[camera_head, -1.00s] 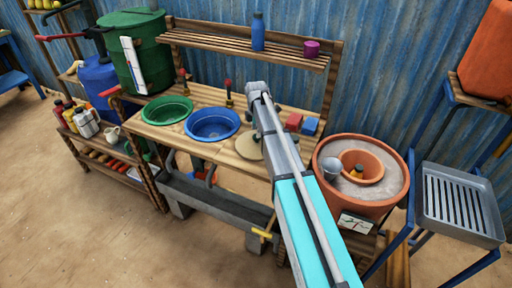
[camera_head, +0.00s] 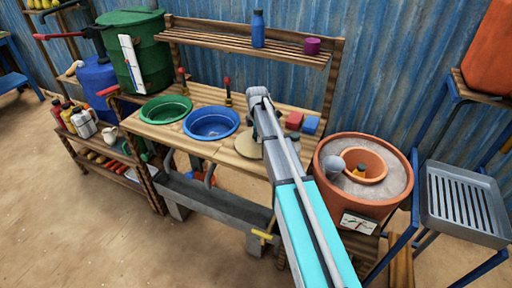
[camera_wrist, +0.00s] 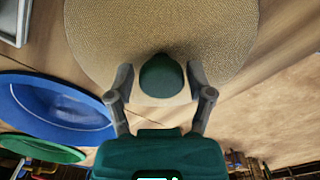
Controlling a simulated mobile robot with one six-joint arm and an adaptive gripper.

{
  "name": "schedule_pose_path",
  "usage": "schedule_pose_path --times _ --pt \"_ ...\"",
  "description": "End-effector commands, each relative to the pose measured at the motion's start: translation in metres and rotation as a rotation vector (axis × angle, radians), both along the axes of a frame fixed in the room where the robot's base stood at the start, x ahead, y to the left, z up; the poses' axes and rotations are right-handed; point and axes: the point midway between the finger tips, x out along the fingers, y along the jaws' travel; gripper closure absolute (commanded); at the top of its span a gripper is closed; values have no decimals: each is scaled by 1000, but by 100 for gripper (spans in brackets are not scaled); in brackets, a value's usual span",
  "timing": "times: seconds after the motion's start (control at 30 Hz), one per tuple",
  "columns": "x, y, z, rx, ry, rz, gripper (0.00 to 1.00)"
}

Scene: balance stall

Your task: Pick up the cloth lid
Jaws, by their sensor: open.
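The cloth lid (camera_wrist: 225,40) is a round, tan, woven-looking disc with a dark green knob (camera_wrist: 161,76) at its middle. In the head view the lid (camera_head: 246,147) lies on the wooden counter, right of the blue basin, partly hidden by my arm. In the wrist view my gripper (camera_wrist: 160,84) is open, one finger on each side of the knob. A gap shows between each finger and the knob. In the head view the fingers are hidden behind my arm.
A blue basin (camera_head: 212,136) and a green basin (camera_head: 166,120) sit left of the lid. Red (camera_head: 294,121) and blue (camera_head: 310,125) blocks lie to its right. A large clay pot (camera_head: 335,190) stands further right. A slatted shelf (camera_head: 215,47) runs behind the counter.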

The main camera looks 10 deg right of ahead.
Motion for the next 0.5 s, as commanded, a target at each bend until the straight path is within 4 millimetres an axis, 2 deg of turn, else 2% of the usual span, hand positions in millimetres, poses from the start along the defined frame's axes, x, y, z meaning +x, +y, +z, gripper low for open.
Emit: schedule_pose_path --times 0.03,0.2,0.5 --pt "0 0 -8 0 0 0 32" --pt "0 0 -15 0 0 0 32" --pt "0 0 -16 0 0 0 32"
